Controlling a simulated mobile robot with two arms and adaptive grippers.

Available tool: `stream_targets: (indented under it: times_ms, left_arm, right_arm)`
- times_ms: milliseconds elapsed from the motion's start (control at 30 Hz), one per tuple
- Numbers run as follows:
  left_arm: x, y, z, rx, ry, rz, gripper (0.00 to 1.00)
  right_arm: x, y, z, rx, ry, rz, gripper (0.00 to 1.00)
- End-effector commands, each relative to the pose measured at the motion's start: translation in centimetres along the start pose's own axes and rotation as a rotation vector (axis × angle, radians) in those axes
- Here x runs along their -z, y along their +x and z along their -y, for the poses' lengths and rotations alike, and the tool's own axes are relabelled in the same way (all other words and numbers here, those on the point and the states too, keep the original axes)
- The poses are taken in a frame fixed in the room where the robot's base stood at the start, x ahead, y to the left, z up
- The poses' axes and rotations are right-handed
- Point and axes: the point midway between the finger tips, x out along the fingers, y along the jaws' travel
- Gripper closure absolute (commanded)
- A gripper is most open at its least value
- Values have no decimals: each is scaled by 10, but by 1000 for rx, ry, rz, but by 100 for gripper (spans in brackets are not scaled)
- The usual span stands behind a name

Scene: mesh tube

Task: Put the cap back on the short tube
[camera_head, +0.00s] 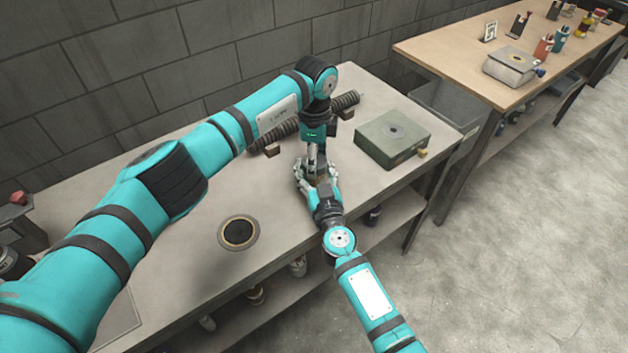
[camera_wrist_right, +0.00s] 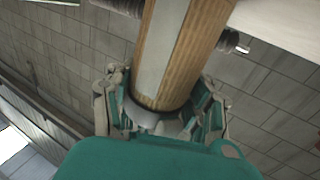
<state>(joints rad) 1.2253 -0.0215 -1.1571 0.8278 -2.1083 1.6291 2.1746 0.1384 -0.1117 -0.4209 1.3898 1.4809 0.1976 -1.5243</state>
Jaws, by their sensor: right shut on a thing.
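My right gripper (camera_head: 316,183) is shut on a brown, wood-coloured tube (camera_wrist_right: 182,50) with a pale lengthwise strip. In the right wrist view, the fingers of this gripper (camera_wrist_right: 162,100) close around the tube's near end, and its far end runs out of the top of the picture. My left gripper (camera_head: 314,165) points down over the bench, right at the right gripper. The two grippers overlap in the head view, so the tube is mostly hidden there. I cannot make out a cap, or whether the left fingers hold anything.
A long dark ribbed rod (camera_head: 345,101) lies on supports on the grey bench (camera_head: 185,285) behind the grippers. A green-grey box (camera_head: 392,140) stands to the right. A round dark-centred plate (camera_head: 238,232) lies front left. A wooden bench (camera_head: 440,52) with several items stands beyond.

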Motion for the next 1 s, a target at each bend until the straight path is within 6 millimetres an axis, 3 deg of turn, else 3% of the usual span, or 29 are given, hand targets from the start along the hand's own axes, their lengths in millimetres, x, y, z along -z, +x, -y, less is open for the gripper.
stream_targets:
  times_ms: [33,133,433,800,1000]
  left_arm:
    - [0,0,0,1,0,0,36]
    - [0,0,0,1,0,0,23]
    - [0,-3,0,1,0,0,23]
    - [0,-44,0,2,0,0,23]
    - [0,-46,0,0,0,0,23]
  right_arm:
    - [0,0,0,0,0,0,100]
    - [0,0,0,0,0,0,100]
    - [0,0,0,0,0,1,100]
    - [0,0,0,0,0,1,100]
    - [0,0,0,0,0,0,100]
